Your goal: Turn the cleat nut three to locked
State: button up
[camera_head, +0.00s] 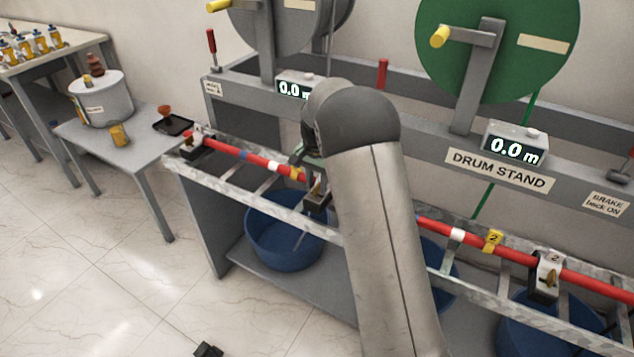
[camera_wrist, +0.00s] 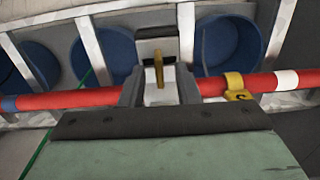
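In the wrist view, a pale cleat with a thin brass nut (camera_wrist: 158,71) sits over the red cable (camera_wrist: 75,99). The nut appears long and narrow, lying across the cable's line. A yellow tag (camera_wrist: 236,86) hangs on the cable just right of it; its digit looks like 3 but is small. My gripper (camera_wrist: 159,90) is open, one grey finger on each side of the cleat, and I see no grip on the nut. In the head view this cleat (camera_head: 318,190) is partly hidden by my arm, which also hides most of my gripper.
Another cleat (camera_head: 546,275) with a brass nut stands at right beside yellow tag 2 (camera_head: 493,240). A further cleat (camera_head: 196,146) is at the rack's left end. Blue tubs (camera_head: 283,236) stand below the metal rack (camera_head: 255,198). The drum stand (camera_head: 499,171) rises behind the cable.

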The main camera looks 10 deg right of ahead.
aim_at(317, 185)
notch_tip(317, 185, up, 17)
jog(key=shift+r, duration=0.15)
dwell(0.5)
jog(key=s+f+n, duration=0.3)
jog(key=s, duration=0.9)
jog(key=s+f+n, duration=0.3)
jog(key=s, duration=0.9)
jog(key=s+a+f+n, duration=0.1)
jog(key=s+f+n, duration=0.1)
jog(key=s, duration=1.1)
jog(key=shift+f+n, duration=0.4)
jog(key=shift+f, duration=0.3)
jog(key=shift+a, duration=0.1)
